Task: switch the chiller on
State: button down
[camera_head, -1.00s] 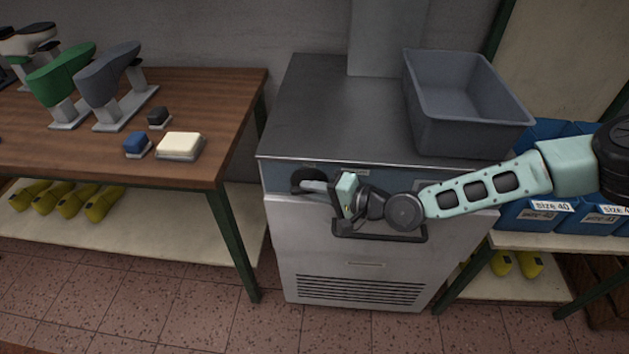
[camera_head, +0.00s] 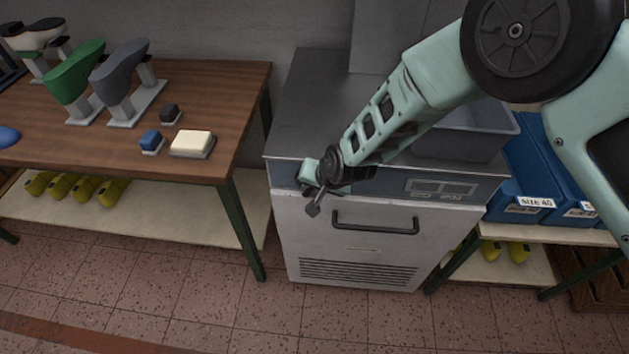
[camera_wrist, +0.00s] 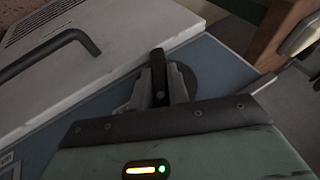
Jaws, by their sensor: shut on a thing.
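The chiller (camera_head: 290,232) is a grey steel cabinet with a black bar handle (camera_head: 375,226) on its front and a blue-grey control panel (camera_head: 440,188) above it. In the wrist view, my gripper (camera_wrist: 160,82) is at the panel, with its grey fingers shut on the black bar-shaped knob (camera_wrist: 158,68) of the rotary switch. The switch's dark round disc (camera_wrist: 208,82) shows beside and behind the fingers. In the head view, my gripper (camera_head: 314,203) is at the left end of the panel, and the arm and gripper hide the switch.
A grey bin (camera_head: 490,130) stands on the chiller top, partly behind my arm. A wooden table (camera_head: 235,100) with shoe lasts and small blocks is at left. Blue boxes (camera_head: 530,190) stand on a shelf at right. The floor in front is clear.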

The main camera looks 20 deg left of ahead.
jog(key=shift+s+a+n+t+h, duration=0.1)
jog(key=shift+a+n+t+h, duration=0.15)
jog(key=shift+h, duration=0.75)
jog(key=shift+s+a+n+t+h, duration=0.15)
jog(key=shift+n+t+h, duration=0.1)
jog(key=shift+h, duration=0.75)
jog(key=shift+d, duration=0.1)
jog(key=c, duration=1.3)
grip_release()
jog(key=shift+h, duration=0.3)
jog(key=shift+c, duration=0.2)
jog(key=shift+w, duration=0.1)
jog(key=shift+r+p, duration=0.3)
jog(key=p+v, duration=1.1)
jog(key=v, duration=0.6)
jog(key=shift+f, duration=0.15)
